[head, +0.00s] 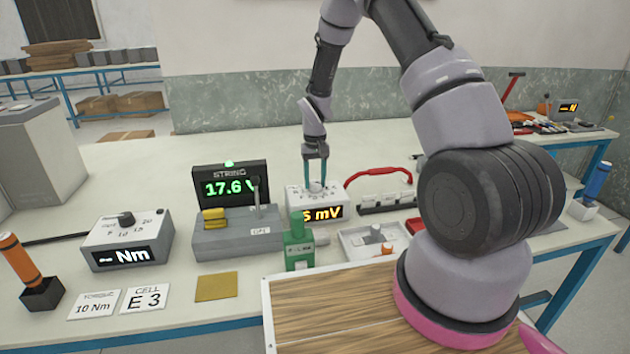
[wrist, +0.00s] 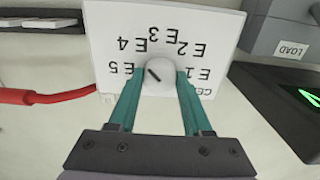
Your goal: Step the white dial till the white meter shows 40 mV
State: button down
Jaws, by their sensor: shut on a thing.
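The white meter (head: 297,196) stands mid-bench in the head view. Its amber display (head: 324,213) reads "5 mV" at the visible end; a green device in front hides its left part. My gripper (head: 316,184) points down at the meter's top, shut on the white dial. In the wrist view its teal fingers (wrist: 160,78) sit on both sides of the white dial (wrist: 160,65). The labels E1 to E5 and CELL show upside down on the panel (wrist: 190,20). The dial's dark mark slants toward the E4 and E5 side; the exact label is unclear.
A STRING meter (head: 230,175) reading 17.6 V stands left of the white meter. The green device (head: 297,243) stands in front. A grey Nm box (head: 125,237) and a CELL E 3 card (head: 146,298) are at left.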

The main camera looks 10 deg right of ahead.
aim_at(315, 182)
dwell(0.3)
jog(key=shift+c, duration=1.7)
grip_release()
jog(key=shift+r, duration=0.1)
notch_tip(315, 182, up, 11)
jog(key=shift+f, duration=0.2)
jog(key=shift+r, duration=0.1)
